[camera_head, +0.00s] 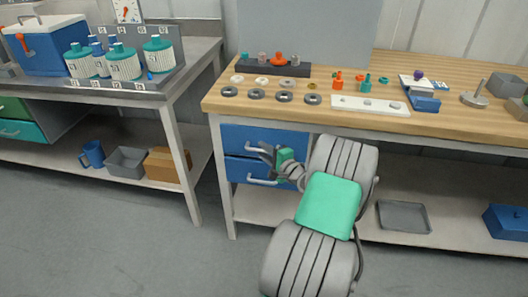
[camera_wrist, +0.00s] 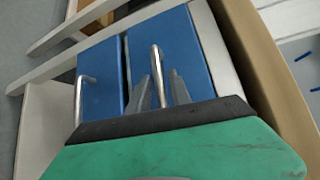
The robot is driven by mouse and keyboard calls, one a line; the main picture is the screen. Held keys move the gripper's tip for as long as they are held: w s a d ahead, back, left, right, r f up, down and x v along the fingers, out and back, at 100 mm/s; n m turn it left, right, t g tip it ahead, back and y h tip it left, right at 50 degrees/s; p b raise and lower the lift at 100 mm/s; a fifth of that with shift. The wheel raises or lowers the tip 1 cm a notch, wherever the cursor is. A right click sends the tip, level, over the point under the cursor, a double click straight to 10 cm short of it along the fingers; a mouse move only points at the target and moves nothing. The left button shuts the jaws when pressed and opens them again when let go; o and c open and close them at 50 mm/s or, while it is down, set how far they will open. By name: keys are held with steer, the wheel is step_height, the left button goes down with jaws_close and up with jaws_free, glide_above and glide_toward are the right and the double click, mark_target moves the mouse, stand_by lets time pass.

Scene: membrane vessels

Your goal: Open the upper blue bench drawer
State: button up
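The upper blue bench drawer (camera_head: 240,133) is under the left end of the wooden bench and looks shut. In the wrist view its front (camera_wrist: 185,45) is the right-hand blue panel, with a silver bar handle (camera_wrist: 156,52). My gripper (camera_head: 267,153) is at this handle. In the wrist view my gripper's two grey fingers (camera_wrist: 161,78) are apart, one on each side of the handle, with gaps visible.
The wooden benchtop (camera_head: 300,106) overhangs the drawers and carries rings, small fittings and a white strip (camera_head: 365,104). A grey tray (camera_head: 404,217) and a blue box (camera_head: 507,222) are on the lower shelf. A metal bench (camera_head: 150,97) stands left. The floor in front is clear.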

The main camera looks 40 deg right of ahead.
jaws_close()
stand_by(1.1)
